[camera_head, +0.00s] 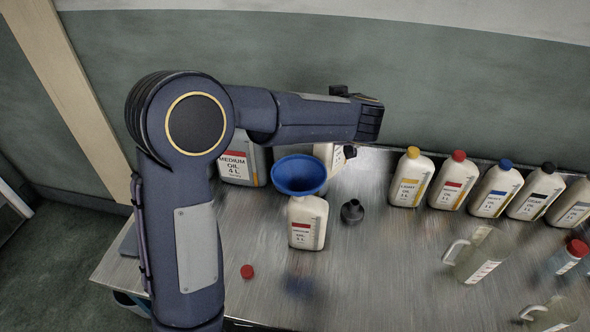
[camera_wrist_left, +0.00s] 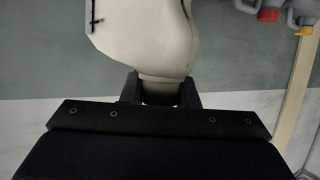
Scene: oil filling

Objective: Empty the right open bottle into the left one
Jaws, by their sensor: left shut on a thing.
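A cream bottle with a red-and-white label (camera_head: 305,228) stands upright on the metal table, with a blue funnel (camera_head: 298,175) at its mouth. My left gripper (camera_head: 366,118) is behind and to the right of the funnel, above the table. In the left wrist view, its fingers (camera_wrist_left: 160,92) are shut on the narrow part of another cream bottle (camera_wrist_left: 143,35). That bottle shows only partly in the head view (camera_head: 323,153), below my arm and beside the funnel. Its mouth and its exact tilt are hidden. My right gripper is not in view.
A grey oil can (camera_head: 243,170) stands behind my arm. Several capped bottles (camera_head: 452,183) line the back right. Clear jugs (camera_head: 478,255) stand at the right.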

